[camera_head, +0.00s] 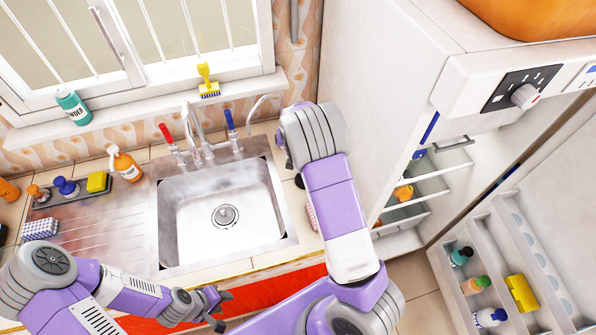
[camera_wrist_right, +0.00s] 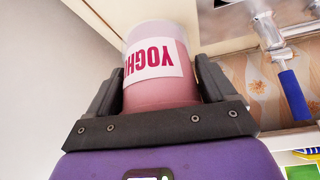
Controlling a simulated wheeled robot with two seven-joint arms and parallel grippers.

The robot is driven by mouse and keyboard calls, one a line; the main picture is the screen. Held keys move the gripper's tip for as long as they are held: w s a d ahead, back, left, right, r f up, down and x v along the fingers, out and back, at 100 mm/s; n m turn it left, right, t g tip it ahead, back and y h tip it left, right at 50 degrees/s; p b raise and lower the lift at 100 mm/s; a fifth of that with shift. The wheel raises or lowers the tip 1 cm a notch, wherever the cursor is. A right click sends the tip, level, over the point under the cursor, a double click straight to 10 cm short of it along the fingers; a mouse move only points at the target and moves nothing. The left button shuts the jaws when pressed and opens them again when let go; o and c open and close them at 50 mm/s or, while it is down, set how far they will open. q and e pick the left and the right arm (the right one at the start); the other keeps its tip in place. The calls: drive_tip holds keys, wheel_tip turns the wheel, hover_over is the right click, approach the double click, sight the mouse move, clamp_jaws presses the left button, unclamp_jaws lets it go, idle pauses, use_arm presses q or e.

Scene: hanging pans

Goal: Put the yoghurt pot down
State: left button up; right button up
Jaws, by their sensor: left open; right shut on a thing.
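The yoghurt pot (camera_wrist_right: 160,62) is a pink cylinder with a white label and red letters, which read upside down in the right wrist view. My right gripper (camera_wrist_right: 155,85) is shut on it, one dark finger on each side. In the head view my right arm rises beside the sink, and its gripper and the pot are hidden behind the arm. My left gripper (camera_head: 224,308) is open and empty, low in front of the counter below the sink.
The steel sink (camera_head: 281,222) has taps with red and blue handles. The drainboard (camera_head: 115,232) has bare room. The open fridge (camera_head: 380,100) and its door with bottles (camera_head: 472,285) are at right.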

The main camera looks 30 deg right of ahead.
drive_tip(key=f, duration=0.4)
drive_tip(key=shift+s+f, duration=0.3)
drive_tip(key=shift+s, duration=0.1)
wheel_tip(320, 180, down, 4)
drive_tip(key=shift+f, duration=0.2)
drive_tip(key=shift+w+f, duration=0.15)
use_arm(q)
drive_tip(key=shift+s+r, duration=0.1)
drive_tip(key=shift+s, duration=0.15)
use_arm(e)
drive_tip(key=o, duration=0.8)
drive_tip(key=shift+f, duration=0.2)
drive_tip(key=shift+o, duration=1.4)
drive_tip(key=shift+r, duration=0.1)
